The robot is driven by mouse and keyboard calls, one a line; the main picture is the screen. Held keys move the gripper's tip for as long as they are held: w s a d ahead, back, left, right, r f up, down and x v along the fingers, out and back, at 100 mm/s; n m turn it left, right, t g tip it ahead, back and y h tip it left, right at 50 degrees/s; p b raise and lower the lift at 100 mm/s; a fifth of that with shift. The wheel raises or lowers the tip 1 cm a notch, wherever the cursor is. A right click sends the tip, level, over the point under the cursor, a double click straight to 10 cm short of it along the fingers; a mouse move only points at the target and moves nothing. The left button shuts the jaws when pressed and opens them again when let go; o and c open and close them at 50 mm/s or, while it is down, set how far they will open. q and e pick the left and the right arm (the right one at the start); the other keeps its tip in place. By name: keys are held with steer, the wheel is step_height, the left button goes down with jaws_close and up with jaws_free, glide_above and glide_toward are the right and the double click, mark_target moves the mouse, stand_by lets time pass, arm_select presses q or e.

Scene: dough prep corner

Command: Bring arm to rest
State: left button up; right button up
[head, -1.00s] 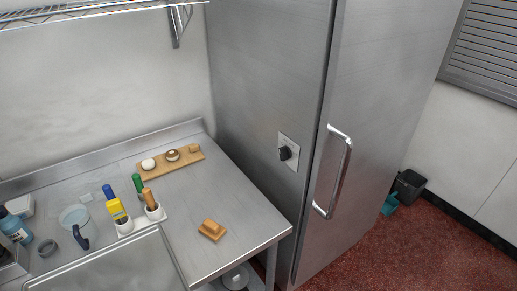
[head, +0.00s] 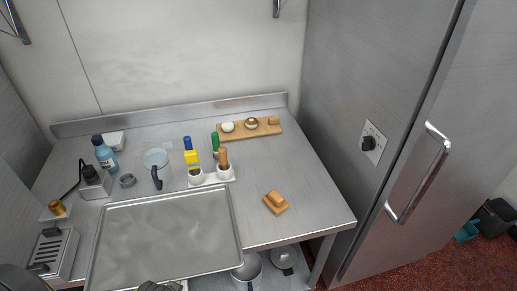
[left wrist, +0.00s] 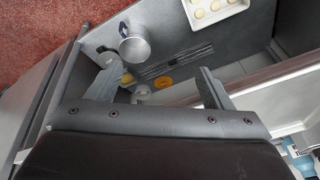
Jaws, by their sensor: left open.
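My left gripper (left wrist: 158,88) shows in the left wrist view with its two grey fingers spread wide apart. Nothing is held between them. Beyond the fingers are a grey surface, a metal pot (left wrist: 135,47) and a small orange disc (left wrist: 163,83). In the head view neither gripper can be made out clearly. A dark shape at the bottom edge is cut off, and I cannot tell what it is. My right gripper is not recognisable in any view.
A steel counter (head: 300,210) holds a large metal tray (head: 165,235), a wooden board (head: 262,131), a blue bottle (head: 105,155), a glass jug (head: 157,165), a bottle caddy (head: 212,178) and a wooden block (head: 276,203). A tall steel cabinet (head: 400,110) stands right.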

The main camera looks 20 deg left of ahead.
arm_select(q)
steer(key=s+f+b, duration=0.3)
steer(key=f, duration=0.8)
steer(key=s+f+g+b, duration=0.1)
steer(key=s+f+b, duration=0.15)
steer(key=f, duration=0.95)
steer(key=s+f+b, duration=0.3)
steer(key=s+f, duration=0.1)
steer(key=f, duration=0.7)
steer(key=s+f+g+b, duration=0.1)
steer(key=s+f+b, duration=0.1)
steer(key=s+f, duration=0.5)
steer(key=shift+s+d+f+h, duration=0.3)
steer(key=shift+s+d+f, duration=0.1)
steer(key=shift+f, duration=0.15)
